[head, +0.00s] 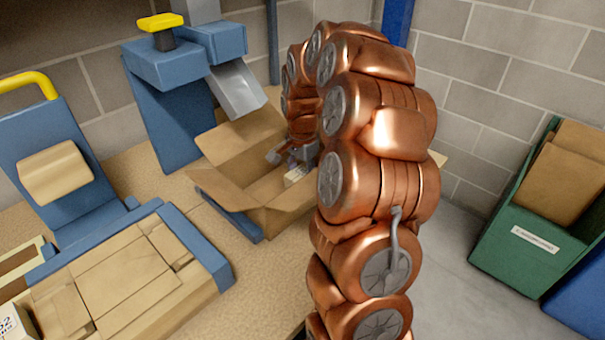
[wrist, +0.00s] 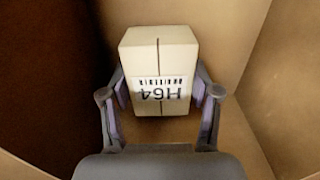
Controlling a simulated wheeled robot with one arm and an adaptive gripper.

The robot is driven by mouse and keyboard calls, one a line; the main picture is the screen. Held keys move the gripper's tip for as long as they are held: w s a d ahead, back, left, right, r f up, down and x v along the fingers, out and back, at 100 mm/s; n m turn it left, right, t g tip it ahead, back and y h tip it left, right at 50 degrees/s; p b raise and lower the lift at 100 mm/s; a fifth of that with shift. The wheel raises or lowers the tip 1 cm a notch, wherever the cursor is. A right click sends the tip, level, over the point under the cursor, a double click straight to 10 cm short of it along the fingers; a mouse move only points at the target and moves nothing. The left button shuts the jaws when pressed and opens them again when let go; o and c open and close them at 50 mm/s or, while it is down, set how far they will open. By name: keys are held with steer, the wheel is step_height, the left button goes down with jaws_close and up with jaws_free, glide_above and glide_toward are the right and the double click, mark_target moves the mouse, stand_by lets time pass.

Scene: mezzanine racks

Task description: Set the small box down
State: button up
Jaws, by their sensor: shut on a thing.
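The small box (wrist: 160,55) is pale cardboard with a tape seam and a printed label reading H64. My gripper (wrist: 162,98) is shut on it, one finger on each side, in the wrist view. In the head view my gripper (head: 292,158) reaches down into an open cardboard carton (head: 235,140). A pale bit of the small box (head: 296,175) shows there beside the fingers. The carton's walls surround the box in the wrist view. I cannot tell whether the box touches the carton's floor.
The carton stands on a tan worktop beneath a blue machine with a grey chute (head: 237,90). A blue-framed station with flat cardboard (head: 120,275) is at the left. A green bin (head: 520,245) holding cardboard stands on the floor at right.

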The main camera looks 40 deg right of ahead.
mark_target(302, 173)
steer(key=shift+f, duration=0.2)
steer(key=o, duration=1.3)
steer(key=shift+r, duration=0.1)
step_height(302, 173, up, 12)
steer(key=shift+r+b, duration=0.15)
steer(key=shift+b, duration=0.85)
